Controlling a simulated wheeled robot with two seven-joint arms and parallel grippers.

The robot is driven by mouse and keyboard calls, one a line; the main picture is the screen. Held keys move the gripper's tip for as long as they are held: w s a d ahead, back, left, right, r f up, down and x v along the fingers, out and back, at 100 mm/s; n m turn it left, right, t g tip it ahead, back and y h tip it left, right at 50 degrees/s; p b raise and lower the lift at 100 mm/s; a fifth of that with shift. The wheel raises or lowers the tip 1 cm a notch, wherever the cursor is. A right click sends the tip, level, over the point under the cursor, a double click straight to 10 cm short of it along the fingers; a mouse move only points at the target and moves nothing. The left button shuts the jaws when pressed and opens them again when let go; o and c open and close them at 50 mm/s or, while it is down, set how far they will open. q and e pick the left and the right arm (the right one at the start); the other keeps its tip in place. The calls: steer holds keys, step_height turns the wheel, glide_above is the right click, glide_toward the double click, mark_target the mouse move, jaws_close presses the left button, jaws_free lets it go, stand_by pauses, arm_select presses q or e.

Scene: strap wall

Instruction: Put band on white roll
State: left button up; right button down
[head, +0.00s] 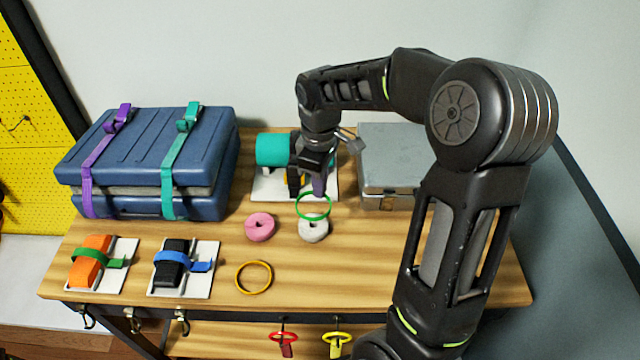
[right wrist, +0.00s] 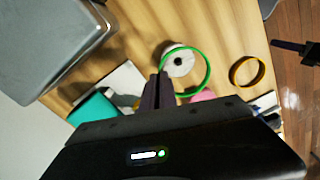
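The white roll (head: 313,229) stands on the table, next to the pink roll (head: 260,227). My right gripper (head: 318,188) points down just behind the white roll, its fingers shut on the rim of the green band (head: 328,207). In the head view the band's near side crosses the top of the white roll. In the right wrist view the green band (right wrist: 209,78) reaches out from the fingertips (right wrist: 160,78) and overlaps the edge of the white roll (right wrist: 178,62); it looks held above it, not around it. My left gripper is not in view.
An orange-yellow band (head: 253,277) lies flat in front. The blue strapped case (head: 150,150) is at left, the grey case (head: 388,160) at right. A teal roll (head: 272,149) sits behind the gripper. Orange (head: 91,262) and black (head: 171,263) strapped blocks stand front left.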

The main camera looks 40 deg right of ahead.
steer(key=shift+w, duration=0.1)
steer(key=shift+f, duration=0.1)
steer(key=shift+f+b, duration=1.9)
steer(key=shift+f, duration=0.8)
steer(key=shift+f+b, duration=0.6)
steer(key=shift+f, duration=0.05)
